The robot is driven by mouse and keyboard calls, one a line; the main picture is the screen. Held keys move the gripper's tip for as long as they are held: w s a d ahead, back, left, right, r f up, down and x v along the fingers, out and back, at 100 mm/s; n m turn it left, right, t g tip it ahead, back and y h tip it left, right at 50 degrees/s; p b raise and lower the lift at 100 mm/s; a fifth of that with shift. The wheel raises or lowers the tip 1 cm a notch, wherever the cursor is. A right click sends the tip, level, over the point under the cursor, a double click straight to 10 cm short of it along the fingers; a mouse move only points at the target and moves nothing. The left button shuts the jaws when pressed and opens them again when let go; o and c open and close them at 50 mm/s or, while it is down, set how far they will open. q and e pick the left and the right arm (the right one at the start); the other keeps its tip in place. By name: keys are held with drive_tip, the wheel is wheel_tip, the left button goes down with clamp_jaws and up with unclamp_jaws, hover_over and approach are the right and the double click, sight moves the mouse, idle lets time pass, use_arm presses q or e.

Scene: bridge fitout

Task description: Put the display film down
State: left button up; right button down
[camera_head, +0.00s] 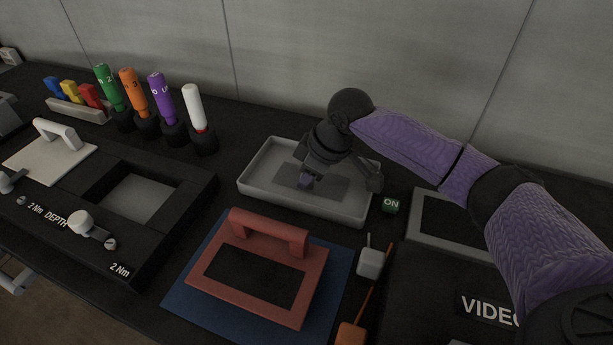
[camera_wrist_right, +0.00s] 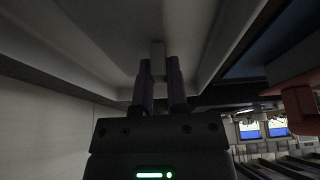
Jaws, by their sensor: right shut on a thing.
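The display film (camera_head: 335,187) is a thin dark grey sheet in the pale grey tray (camera_head: 255,190) at the centre of the head view. It lies at or just above the tray floor; I cannot tell if it touches. The gripper and wrist hide part of the film. My left gripper is out of view.
A red frame with a handle (camera_head: 240,273) lies on a blue mat (camera_head: 197,295) in front of the tray. Coloured drivers (camera_head: 162,100) stand behind left. A black recessed panel (camera_head: 150,250) is at left.

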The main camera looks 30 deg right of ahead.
drive_tip(key=shift+f, duration=0.1)
drive_tip(key=c, duration=0.7)
unclamp_jaws()
drive_tip(key=shift+o, duration=0.3)
drive_tip(key=shift+r, duration=0.3)
use_arm(q)
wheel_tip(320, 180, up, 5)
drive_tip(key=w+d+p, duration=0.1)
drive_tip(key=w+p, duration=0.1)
drive_tip(key=p, duration=0.3)
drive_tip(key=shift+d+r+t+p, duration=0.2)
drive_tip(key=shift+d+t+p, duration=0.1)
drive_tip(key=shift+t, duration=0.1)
use_arm(e)
drive_tip(key=v, duration=1.1)
drive_tip(key=shift+r, duration=0.25)
drive_tip(key=shift+s+d, duration=0.1)
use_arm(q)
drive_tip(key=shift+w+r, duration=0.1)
use_arm(e)
drive_tip(key=shift+r, duration=0.15)
